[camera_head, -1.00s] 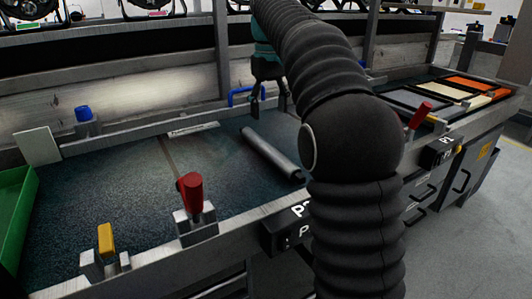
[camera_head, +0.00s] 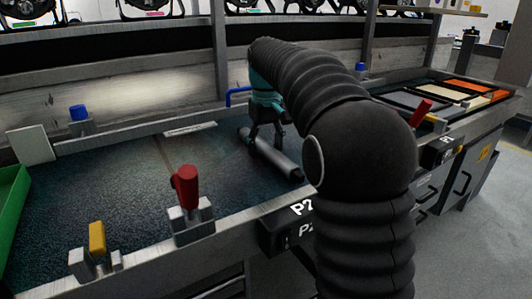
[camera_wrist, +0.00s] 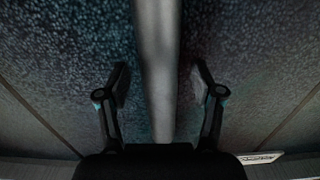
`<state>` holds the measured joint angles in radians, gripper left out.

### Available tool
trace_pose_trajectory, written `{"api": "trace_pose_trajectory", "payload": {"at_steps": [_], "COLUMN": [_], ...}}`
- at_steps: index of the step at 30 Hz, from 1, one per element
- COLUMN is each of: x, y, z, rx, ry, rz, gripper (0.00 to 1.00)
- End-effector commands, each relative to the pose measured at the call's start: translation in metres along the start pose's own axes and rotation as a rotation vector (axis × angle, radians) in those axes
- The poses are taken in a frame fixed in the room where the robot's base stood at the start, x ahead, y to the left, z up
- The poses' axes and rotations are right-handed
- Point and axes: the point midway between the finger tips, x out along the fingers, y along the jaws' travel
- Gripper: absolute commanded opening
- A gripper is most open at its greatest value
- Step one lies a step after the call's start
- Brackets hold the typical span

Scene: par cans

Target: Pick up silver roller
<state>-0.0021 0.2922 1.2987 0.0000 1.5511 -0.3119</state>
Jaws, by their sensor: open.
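The silver roller (camera_head: 272,156) lies on the dark speckled bench surface, in the middle of the head view, slanting from upper left to lower right. In the wrist view the roller (camera_wrist: 157,70) runs from the top edge down between the two fingers. My gripper (camera_head: 265,133) is over the roller near its upper-left end. In the wrist view my gripper (camera_wrist: 160,88) is open, one finger on each side of the roller with a gap on both sides. My arm hides part of the scene to the right.
A red-handled clamp (camera_head: 188,190) and a yellow-handled clamp (camera_head: 97,240) stand on the front rail. A green bin (camera_head: 12,210) is at the left edge. A blue handle (camera_head: 238,94) is behind my gripper. The bench surface left of the roller is mostly clear.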

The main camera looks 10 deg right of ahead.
Motion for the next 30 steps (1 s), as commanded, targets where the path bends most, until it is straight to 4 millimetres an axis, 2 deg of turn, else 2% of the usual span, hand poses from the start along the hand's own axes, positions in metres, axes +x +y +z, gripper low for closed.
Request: {"api": "trace_pose_trajectory", "payload": {"at_steps": [5,13,23,30], "x": [0.0,0.0,-0.002,-0.022], "y": [0.0,0.0,0.0,0.0], "z": [0.0,0.0,0.0,-0.001], "rx": [0.0,0.0,0.0,0.0], "ry": [0.0,0.0,0.002,0.003], "rz": [0.0,0.0,0.0,0.001], "gripper": [0.67,0.0,0.0,0.0]}}
